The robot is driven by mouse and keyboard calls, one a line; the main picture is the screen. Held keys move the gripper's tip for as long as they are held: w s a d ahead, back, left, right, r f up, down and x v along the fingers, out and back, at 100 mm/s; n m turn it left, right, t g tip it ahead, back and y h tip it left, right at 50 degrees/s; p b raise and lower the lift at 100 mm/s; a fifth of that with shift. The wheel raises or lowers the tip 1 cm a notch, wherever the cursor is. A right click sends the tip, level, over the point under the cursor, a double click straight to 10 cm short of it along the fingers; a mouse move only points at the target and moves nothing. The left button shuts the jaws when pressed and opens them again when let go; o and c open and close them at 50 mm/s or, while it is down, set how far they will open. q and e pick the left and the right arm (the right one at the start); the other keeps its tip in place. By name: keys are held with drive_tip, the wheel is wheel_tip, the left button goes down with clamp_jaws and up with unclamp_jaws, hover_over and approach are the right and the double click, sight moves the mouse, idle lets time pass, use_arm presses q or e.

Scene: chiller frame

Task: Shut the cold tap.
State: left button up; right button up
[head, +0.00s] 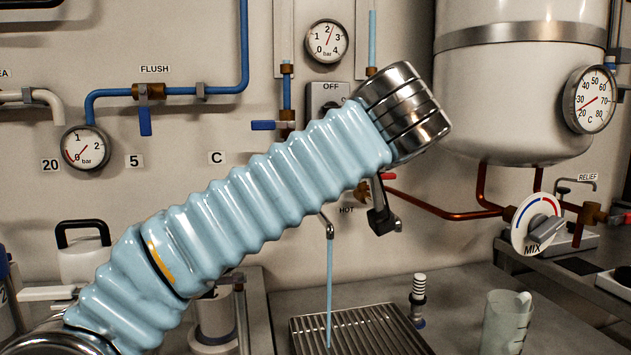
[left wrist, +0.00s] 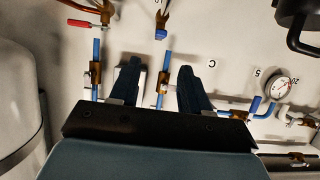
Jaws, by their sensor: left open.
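In the left wrist view my left gripper (left wrist: 159,66) is open and empty, its two dark fingers apart in front of the pipe wall. A small blue-handled tap (left wrist: 160,34) on brass lies just beyond and between the fingertips, apart from them. It appears to be the cold tap, though I read no label for it. A red-handled tap (left wrist: 78,23) is to its left; in the head view its red handle (head: 388,177) shows near HOT. My pale blue arm hides the cold tap and most of my gripper in the head view. My right gripper is not in view.
A pale blue stream (head: 329,285) falls from a spout (head: 327,228) onto a slatted drain (head: 365,332). Another blue lever (head: 264,125) sits on a vertical pipe above my arm. A white tank (head: 530,90) and MIX dial (head: 538,225) stand right.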

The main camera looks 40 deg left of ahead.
use_arm(q)
drive_tip(key=x, duration=1.1)
drive_tip(key=shift+a+f, duration=0.15)
clamp_jaws()
